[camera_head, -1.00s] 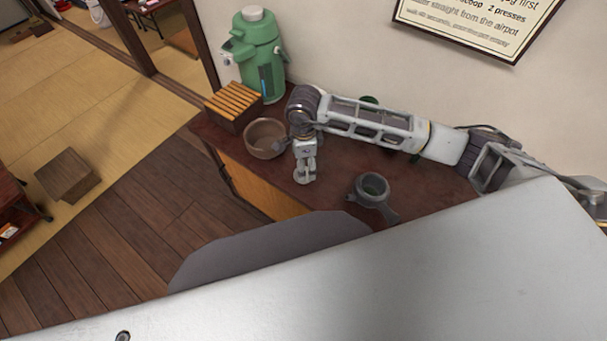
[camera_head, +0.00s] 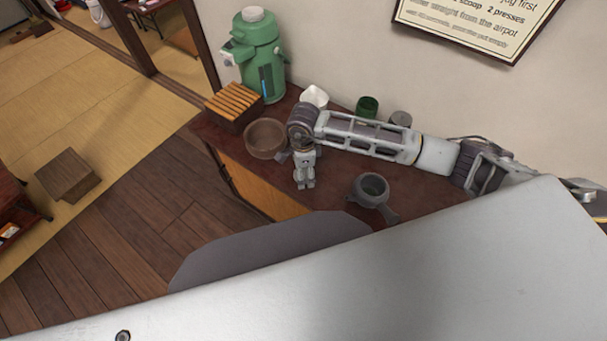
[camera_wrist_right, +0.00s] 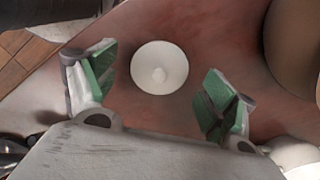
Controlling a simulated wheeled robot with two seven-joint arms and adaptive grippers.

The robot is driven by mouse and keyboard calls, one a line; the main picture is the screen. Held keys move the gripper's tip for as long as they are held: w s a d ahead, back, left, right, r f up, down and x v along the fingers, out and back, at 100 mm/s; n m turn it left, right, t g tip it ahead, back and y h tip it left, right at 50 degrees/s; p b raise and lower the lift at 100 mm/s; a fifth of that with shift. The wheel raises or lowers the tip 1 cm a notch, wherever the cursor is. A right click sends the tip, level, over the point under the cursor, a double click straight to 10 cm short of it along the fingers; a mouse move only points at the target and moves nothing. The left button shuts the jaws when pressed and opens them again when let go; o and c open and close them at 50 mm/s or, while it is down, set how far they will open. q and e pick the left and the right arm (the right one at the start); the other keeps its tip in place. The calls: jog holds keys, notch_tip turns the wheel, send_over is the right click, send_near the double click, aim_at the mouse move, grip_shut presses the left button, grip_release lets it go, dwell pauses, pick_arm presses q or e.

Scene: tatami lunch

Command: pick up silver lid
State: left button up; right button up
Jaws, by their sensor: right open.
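The silver lid (camera_wrist_right: 159,68) is a pale round disc with a small knob at its centre. It lies flat on the reddish-brown counter in the right wrist view. My right gripper (camera_wrist_right: 158,95) is open, with its green-padded fingers to either side of the lid in that picture and nothing between them in their grasp. In the head view my right gripper (camera_head: 304,184) points down over the counter (camera_head: 335,185), between the brown bowl and the grey teapot. The lid cannot be made out in the head view. My left gripper is not in view.
A brown bowl (camera_head: 265,138) stands left of the right gripper, and a grey handled teapot (camera_head: 371,188) stands to its right. Behind are a slatted wooden box (camera_head: 234,103), a green airpot (camera_head: 260,60), a white item (camera_head: 315,96), a green canister (camera_head: 367,106) and a grey container (camera_head: 400,118).

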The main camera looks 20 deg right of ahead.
jog(key=shift+f, duration=0.4)
jog(key=c, duration=0.9)
jog(key=shift+s, duration=0.1)
jog(key=shift+c, duration=0.3)
jog(key=shift+f, duration=0.1)
jog(key=shift+c, duration=0.3)
jog(key=shift+s, duration=0.1)
